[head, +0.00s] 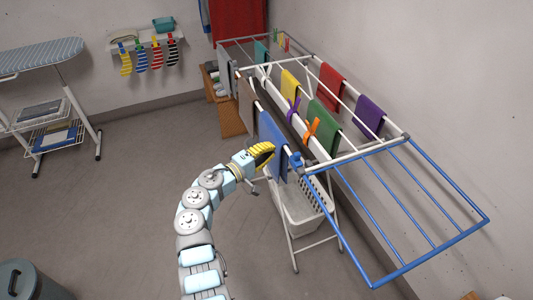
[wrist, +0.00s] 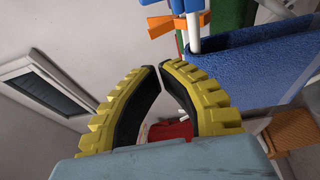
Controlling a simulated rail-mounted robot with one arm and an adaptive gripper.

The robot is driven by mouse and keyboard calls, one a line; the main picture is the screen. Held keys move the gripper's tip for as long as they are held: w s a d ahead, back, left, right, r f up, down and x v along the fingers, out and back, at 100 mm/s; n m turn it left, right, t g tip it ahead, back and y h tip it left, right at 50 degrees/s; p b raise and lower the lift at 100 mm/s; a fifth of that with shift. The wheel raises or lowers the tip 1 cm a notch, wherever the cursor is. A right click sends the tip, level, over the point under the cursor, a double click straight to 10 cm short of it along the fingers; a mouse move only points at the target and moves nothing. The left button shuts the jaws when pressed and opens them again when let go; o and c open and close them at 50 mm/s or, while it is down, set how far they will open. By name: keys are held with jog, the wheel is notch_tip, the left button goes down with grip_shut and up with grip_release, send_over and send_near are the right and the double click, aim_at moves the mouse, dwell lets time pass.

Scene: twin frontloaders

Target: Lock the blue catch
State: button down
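A blue catch-like piece (head: 296,160) sits at the near left corner of the drying rack, where the white frame meets the blue folding wing (head: 400,262). The wing extends toward the lower right. My gripper (head: 270,149) is left of this corner, in front of the blue towel and apart from the catch-like piece. In the wrist view its yellow fingers (wrist: 160,67) nearly meet at the tips, with a narrow gap and nothing held between them. Small blue parts (wrist: 178,6) show at the top of the wrist view; I cannot tell if they are the catch.
The blue towel (head: 271,138) hangs close to my gripper and also shows in the wrist view (wrist: 255,72). An orange ribbon (head: 311,128) is tied on the rack. A white basket (head: 303,212) stands below. Open floor (head: 120,210) lies to the left.

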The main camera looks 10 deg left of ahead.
aim_at(298, 156)
jog(key=x, duration=0.5)
jog(key=shift+w+f, duration=0.1)
jog(key=shift+w+d, duration=0.35)
jog(key=shift+d, duration=0.15)
jog(key=shift+s+d+p, duration=0.45)
jog(key=shift+s+d, duration=0.05)
jog(key=shift+s, duration=0.35)
jog(key=shift+s+d+p, duration=0.45)
jog(key=shift+s, duration=0.45)
jog(key=shift+s+d+p, duration=0.5)
jog(key=shift+s+p, duration=0.1)
jog(key=shift+s, duration=0.25)
jog(key=shift+s+d+p, duration=0.5)
jog(key=shift+s+p, duration=0.1)
jog(key=shift+s, duration=0.3)
